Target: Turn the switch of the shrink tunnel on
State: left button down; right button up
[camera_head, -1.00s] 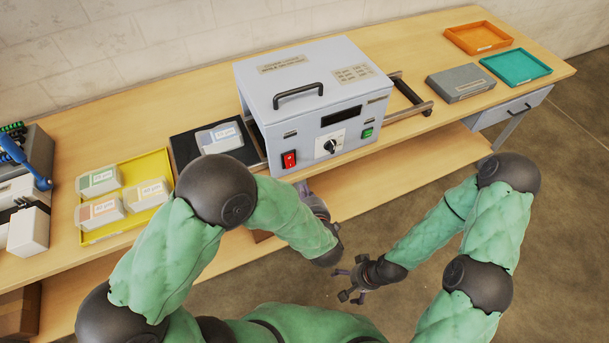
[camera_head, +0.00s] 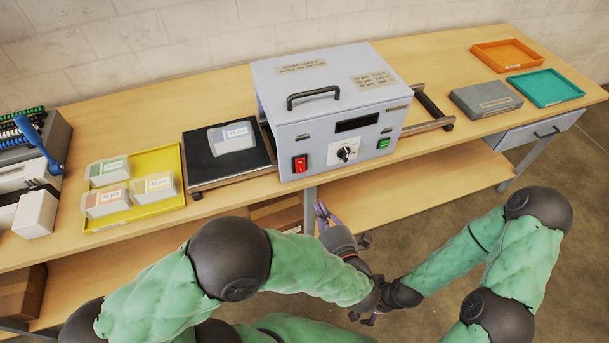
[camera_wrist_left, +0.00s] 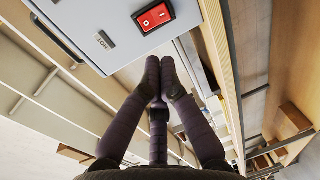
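The grey boxy machine (camera_head: 290,105) stands on the bench with a dark display (camera_head: 357,122) on its front. Its red rocker switch (camera_head: 300,163) is at the lower left of the front; the switch also shows close up in the left wrist view (camera_wrist_left: 154,17). A black knob (camera_head: 346,153) on a white plate and a green button (camera_head: 384,143) are to its right. My left gripper (camera_head: 322,213) is in front of and below the switch, apart from it. Its fingertips meet, empty, in the wrist view (camera_wrist_left: 160,68). My right gripper (camera_head: 369,318) is partly hidden behind my left arm.
A black feed plate (camera_head: 205,172) carries a pouch pack left of the machine. A yellow tray (camera_head: 155,213) of packs is farther left. A grey box (camera_head: 485,99), teal tray (camera_head: 546,88) and orange tray (camera_head: 507,55) are right. Open floor lies in front.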

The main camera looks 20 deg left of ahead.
aim_at(301, 169)
pick_arm(q)
jog(key=b+x, duration=0.2)
jog(key=x, duration=1)
jog(key=shift+w+a+f+b, duration=0.1)
jog(key=shift+a+f+b, duration=0.05)
jog(key=shift+b, duration=0.15)
jog(key=shift+w+a, duration=0.4)
jog(key=shift+w, duration=0.25)
jog(key=b, duration=0.1)
jog(key=f+b, duration=0.1)
jog(key=b, duration=0.1)
jog(key=shift+w+a+t+y+b, duration=0.2)
jog(key=shift+t+y+b, duration=0.1)
jog(key=shift+t, duration=0.1)
jog(key=shift+r, duration=0.4)
jog(key=shift+w, duration=0.1)
